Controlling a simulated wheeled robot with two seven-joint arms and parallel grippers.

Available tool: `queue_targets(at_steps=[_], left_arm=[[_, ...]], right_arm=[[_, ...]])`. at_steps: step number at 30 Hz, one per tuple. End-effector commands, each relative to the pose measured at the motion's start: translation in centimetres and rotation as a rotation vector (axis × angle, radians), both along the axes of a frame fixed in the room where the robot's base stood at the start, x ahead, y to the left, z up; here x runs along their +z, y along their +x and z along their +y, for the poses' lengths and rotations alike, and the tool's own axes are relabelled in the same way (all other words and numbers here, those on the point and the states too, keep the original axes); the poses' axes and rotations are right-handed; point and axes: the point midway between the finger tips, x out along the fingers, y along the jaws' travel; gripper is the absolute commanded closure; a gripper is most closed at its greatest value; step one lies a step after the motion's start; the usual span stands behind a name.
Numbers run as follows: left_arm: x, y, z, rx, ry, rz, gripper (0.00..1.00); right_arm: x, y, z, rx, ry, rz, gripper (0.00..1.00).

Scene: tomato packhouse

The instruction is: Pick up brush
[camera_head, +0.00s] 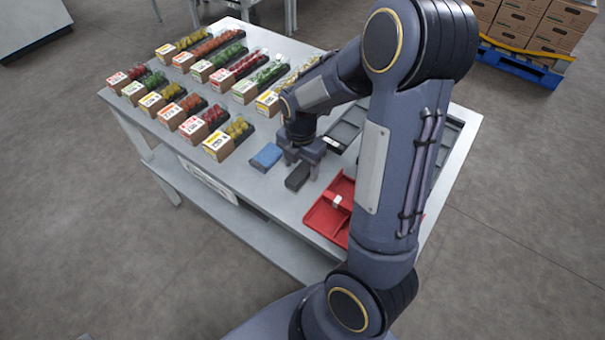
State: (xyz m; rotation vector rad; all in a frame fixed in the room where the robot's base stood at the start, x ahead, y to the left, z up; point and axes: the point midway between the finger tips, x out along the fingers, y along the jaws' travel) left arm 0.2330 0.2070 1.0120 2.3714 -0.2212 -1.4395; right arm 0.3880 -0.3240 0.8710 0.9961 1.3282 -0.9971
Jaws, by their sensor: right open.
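My right gripper (302,163) reaches down over the table and is open, close above the tabletop. A small dark block-like object (297,179) lies just in front of its fingers; it may be the brush, but its bristles cannot be made out. I cannot tell whether the fingers touch it. A blue flat item (266,157) lies just left of the gripper, apart from it. My left gripper is not in view.
A red tray or dustpan (322,218) lies to the right, partly behind my right arm. Rows of tomato punnets (216,146) stand at the left and back of the white table (262,200). Dark trays (346,129) lie behind the arm. The table's front-left strip is clear.

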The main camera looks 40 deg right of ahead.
Motion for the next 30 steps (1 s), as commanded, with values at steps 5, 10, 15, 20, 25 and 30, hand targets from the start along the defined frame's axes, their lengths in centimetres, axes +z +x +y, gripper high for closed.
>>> queue_targets(at_steps=[5, 10, 15, 20, 25, 30], left_arm=[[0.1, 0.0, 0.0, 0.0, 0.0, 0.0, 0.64], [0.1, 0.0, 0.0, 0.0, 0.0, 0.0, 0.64], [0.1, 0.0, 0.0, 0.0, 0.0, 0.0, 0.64], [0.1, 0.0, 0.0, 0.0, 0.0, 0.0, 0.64], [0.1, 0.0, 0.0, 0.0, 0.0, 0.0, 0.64], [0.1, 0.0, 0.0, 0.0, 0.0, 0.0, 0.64]], right_arm=[[-2.7, 0.0, -0.1, -0.001, 0.001, 0.005, 0.38], [-3.5, 0.0, -0.1, -0.003, 0.001, 0.001, 0.38], [-3.5, 0.0, -0.1, -0.003, 0.001, 0.0, 0.38], [-3.5, 0.0, -0.1, -0.003, 0.001, 0.0, 0.59], [-3.4, 0.0, -0.1, -0.003, 0.001, 0.0, 0.81], [-3.4, 0.0, -0.1, -0.003, 0.001, 0.0, 0.87]])
